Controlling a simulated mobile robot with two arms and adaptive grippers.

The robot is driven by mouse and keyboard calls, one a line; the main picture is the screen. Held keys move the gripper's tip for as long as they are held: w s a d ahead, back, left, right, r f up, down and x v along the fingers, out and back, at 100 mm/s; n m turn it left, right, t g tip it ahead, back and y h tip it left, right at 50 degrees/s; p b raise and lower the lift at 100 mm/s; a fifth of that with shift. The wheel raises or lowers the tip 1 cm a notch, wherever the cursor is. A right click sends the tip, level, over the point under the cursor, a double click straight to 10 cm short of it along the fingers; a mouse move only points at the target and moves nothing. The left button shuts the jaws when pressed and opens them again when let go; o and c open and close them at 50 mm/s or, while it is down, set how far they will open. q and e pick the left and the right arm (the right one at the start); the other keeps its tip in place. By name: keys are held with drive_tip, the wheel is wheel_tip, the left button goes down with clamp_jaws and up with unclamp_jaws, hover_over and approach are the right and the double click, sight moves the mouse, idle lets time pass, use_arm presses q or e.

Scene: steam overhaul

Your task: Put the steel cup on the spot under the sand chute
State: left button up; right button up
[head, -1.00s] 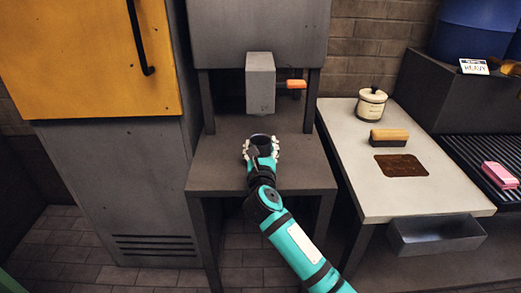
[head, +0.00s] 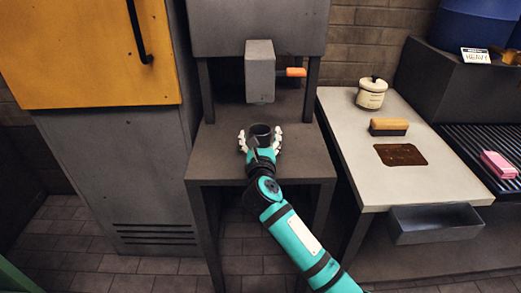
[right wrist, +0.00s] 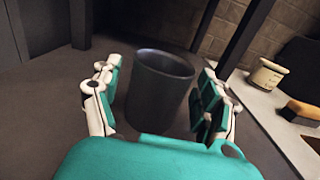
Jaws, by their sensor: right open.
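The dark grey steel cup (head: 260,132) stands upright on the grey bench (head: 215,165), just below and in front of the chute. In the right wrist view the cup (right wrist: 160,90) is between the fingers with a gap on either side. My right gripper (head: 261,138) is open around the cup; it also shows in the right wrist view (right wrist: 160,95). The sand chute (head: 260,72) is a grey box with an orange handle (head: 296,72). Any spot mark under it cannot be made out. My left gripper is out of view.
A pale side table (head: 370,190) on the right holds a lidded jar (head: 371,94), a brush (head: 388,126) and a dark brown patch (head: 400,154). A grey and yellow cabinet (head: 110,160) stands left of the bench. Bare bench top lies either side of the cup.

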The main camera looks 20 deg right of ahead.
drive_tip(key=s+a+n+t, duration=0.2)
drive_tip(key=s+a+n, duration=0.15)
drive_tip(key=s, duration=0.75)
drive_tip(key=s+a+f+n+g+y, duration=0.2)
drive_tip(key=s+a+f+n+y, duration=0.15)
drive_tip(key=f+n, duration=0.45)
drive_tip(key=s+a+f+n+g+y, duration=0.25)
drive_tip(key=f+n+y, duration=0.25)
drive_tip(key=n, duration=0.5)
drive_tip(key=s+a+f+n+g+y, duration=0.1)
drive_tip(key=s+a+f+n+y, duration=0.25)
drive_tip(key=f+n, duration=0.45)
drive_tip(key=s+d+f+n+g+h, duration=0.1)
drive_tip(key=s+d+f+n+g, duration=0.2)
drive_tip(key=f, duration=0.4)
drive_tip(key=s+d+f+n+g+h, duration=0.1)
drive_tip(key=s+f+n+g, duration=0.2)
drive_tip(key=s+f+n, duration=0.25)
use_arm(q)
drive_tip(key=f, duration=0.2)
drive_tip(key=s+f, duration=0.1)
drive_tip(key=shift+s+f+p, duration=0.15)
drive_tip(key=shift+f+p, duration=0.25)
use_arm(e)
drive_tip(key=s+d+f+n+g+h, duration=0.3)
drive_tip(key=s+d+f, duration=0.6)
drive_tip(key=s, duration=0.3)
drive_tip(key=shift+s+d+f+n+g+h, duration=0.35)
drive_tip(key=shift+f+g+h, duration=0.5)
drive_tip(key=shift+g, duration=0.4)
